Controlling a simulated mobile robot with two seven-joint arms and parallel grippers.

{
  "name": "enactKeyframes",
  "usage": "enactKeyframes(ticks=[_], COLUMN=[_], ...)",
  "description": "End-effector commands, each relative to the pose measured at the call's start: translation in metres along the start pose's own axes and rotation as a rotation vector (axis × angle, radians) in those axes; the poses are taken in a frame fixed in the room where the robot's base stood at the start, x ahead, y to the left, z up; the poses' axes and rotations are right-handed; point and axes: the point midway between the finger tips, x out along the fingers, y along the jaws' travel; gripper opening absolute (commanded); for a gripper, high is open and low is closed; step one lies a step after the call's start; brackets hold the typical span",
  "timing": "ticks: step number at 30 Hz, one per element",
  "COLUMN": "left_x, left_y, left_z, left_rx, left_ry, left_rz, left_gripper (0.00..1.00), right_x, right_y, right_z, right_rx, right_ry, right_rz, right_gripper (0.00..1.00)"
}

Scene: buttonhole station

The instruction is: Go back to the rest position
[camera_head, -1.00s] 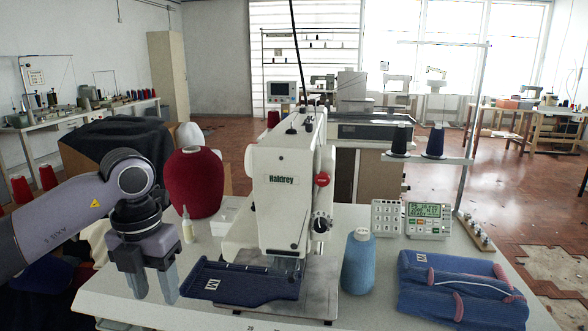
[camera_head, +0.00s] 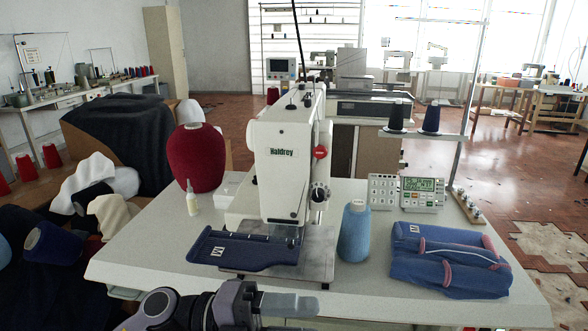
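My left gripper (camera_head: 296,317) is at the bottom edge of the head view, in front of the table's near edge, with its fingers pointing right. Its fingers look apart with nothing between them; the lower one is partly cut off by the frame. My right gripper is not in view. The white sewing machine (camera_head: 286,160) stands on the table (camera_head: 140,258). A dark blue piece with a white label (camera_head: 240,250) lies flat at the machine's base, under its head.
A folded blue garment (camera_head: 450,262) lies at the table's right. A blue thread cone (camera_head: 355,232) stands beside the machine, a red cone (camera_head: 196,158) and small bottle (camera_head: 192,200) to its left. Keypad (camera_head: 382,191) and display box (camera_head: 422,193) stand behind. The table's front left is clear.

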Motion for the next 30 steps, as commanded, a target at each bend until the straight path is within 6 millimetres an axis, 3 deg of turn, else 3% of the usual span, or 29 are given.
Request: enactKeyframes(ticks=[4,8,11,16,20,24,27,30], left_x=[-0.012,-0.039,-0.068,-0.122,-0.163,-0.194,-0.207,-0.214], left_y=[-0.007,0.002,0.023,0.085,0.149,0.214,0.248,0.269], left_z=[0.011,0.028,0.038,0.041,0.021,-0.020,-0.049,-0.070], left_rx=[-0.172,-0.343,-0.488,-0.766,-1.000,-1.243,-1.378,-1.467], left_ry=[-0.187,-0.388,-0.560,-0.873,-1.117,-1.341,-1.452,-1.519], left_rz=[-0.291,-0.496,-0.621,-0.770,-0.824,-0.831,-0.816,-0.801], left_gripper=[0.48,0.48,0.48,0.48,0.48,0.48,0.48,0.48], right_x=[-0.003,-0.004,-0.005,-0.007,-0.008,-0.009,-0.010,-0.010], right_y=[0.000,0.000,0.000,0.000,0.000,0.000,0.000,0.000], right_z=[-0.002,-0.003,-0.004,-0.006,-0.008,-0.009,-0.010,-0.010], right_rx=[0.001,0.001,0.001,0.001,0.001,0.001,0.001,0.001], right_ry=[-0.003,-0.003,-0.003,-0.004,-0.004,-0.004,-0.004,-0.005], right_rz=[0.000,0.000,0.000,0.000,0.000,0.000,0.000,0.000], right_gripper=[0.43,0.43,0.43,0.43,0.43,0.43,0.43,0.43])
